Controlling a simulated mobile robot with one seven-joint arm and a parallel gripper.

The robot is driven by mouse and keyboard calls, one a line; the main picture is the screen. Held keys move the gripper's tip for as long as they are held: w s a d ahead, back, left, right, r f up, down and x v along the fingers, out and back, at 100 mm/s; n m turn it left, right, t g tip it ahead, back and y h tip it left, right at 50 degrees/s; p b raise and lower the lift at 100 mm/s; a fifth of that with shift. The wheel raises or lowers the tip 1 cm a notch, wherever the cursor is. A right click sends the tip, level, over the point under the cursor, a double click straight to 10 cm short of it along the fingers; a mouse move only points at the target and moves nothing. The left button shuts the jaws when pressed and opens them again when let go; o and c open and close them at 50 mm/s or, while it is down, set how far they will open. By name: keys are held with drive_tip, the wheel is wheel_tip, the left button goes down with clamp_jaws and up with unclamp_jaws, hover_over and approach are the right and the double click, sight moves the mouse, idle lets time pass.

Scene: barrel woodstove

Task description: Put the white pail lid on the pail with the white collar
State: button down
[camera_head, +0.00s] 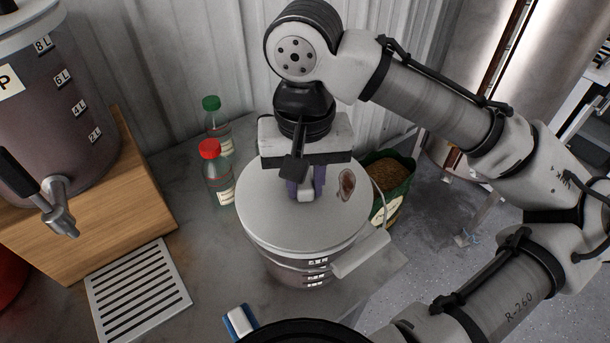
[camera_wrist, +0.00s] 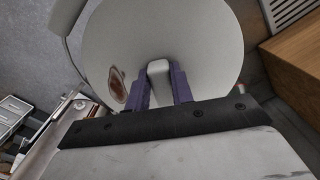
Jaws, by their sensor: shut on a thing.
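The white pail lid (camera_head: 285,225) is a round disc with a brown stain, directly over a dark see-through pail (camera_head: 288,272) with white markings. My gripper (camera_head: 306,190) points down and is shut on the lid's central knob. In the wrist view the purple fingers of my gripper (camera_wrist: 160,88) sit on both sides of the pale knob of the lid (camera_wrist: 200,45). The lid hides the pail's mouth and most of its collar. I cannot tell whether the lid rests on the rim or hovers just above it. A white grip (camera_head: 361,253) juts out at the pail's right.
Red-capped (camera_head: 217,172) and green-capped (camera_head: 215,122) bottles stand close at the left. A green tub of brown grain (camera_head: 388,174) is behind right. A large vessel (camera_head: 62,110) with a tap stands on a wooden block (camera_head: 140,215). A slotted grate (camera_head: 138,292) lies in front.

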drive_tip(key=c, duration=1.1)
unclamp_jaws()
drive_tip(key=shift+c, duration=0.2)
drive_tip(key=shift+o, duration=0.4)
drive_tip(key=shift+o, duration=1.2)
drive_tip(key=shift+r+p, duration=1.15)
drive_tip(key=shift+r, duration=2.35)
drive_tip(key=shift+r, duration=0.1)
